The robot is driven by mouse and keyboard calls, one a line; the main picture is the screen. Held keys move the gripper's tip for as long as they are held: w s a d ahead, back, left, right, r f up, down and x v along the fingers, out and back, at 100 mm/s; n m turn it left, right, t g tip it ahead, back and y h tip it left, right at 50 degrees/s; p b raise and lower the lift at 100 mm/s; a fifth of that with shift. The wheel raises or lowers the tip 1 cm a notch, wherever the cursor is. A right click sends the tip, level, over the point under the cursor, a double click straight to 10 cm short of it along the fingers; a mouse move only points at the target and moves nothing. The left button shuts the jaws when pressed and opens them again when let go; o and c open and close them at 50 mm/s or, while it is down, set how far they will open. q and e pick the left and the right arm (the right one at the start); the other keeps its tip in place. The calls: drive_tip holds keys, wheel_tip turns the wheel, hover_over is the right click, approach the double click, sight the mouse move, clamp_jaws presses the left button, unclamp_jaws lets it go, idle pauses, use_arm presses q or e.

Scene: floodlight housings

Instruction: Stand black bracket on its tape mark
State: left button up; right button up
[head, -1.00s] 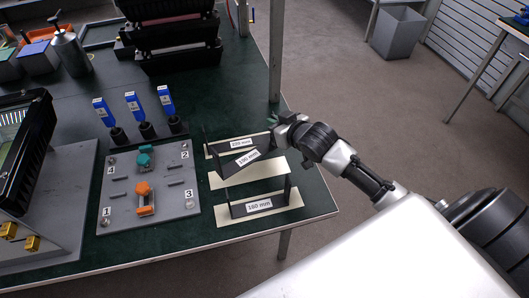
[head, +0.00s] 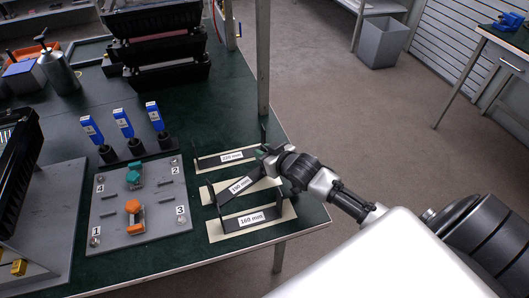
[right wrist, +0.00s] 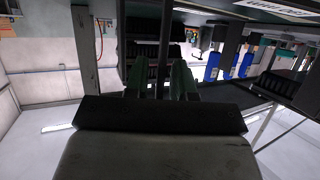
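The black bracket labelled 190 mm (head: 241,186) has raised ends and lies at a slant over the middle cream tape mark (head: 205,197). Its right end is at my right gripper (head: 268,153), which seems shut on it. I cannot tell whether the bracket touches the table. In the right wrist view the two green fingers (right wrist: 158,82) stand a little apart, with a narrow dark shape between them. The 220 mm black bracket (head: 211,162) is on the back tape mark, and the 160 mm one (head: 233,224) on the front mark. My left gripper is not in view.
A grey plate (head: 117,212) with teal and orange clamps lies left of the brackets. Several blue-tagged holders (head: 123,123) stand behind it. A table post (head: 263,60) rises behind the brackets. Black housings (head: 155,45) are stacked at the back. The table's right edge is close.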

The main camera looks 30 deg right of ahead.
drive_tip(key=shift+o, duration=0.4)
drive_tip(key=shift+r, duration=0.15)
drive_tip(key=v, duration=1.2)
drive_tip(key=shift+s, duration=0.1)
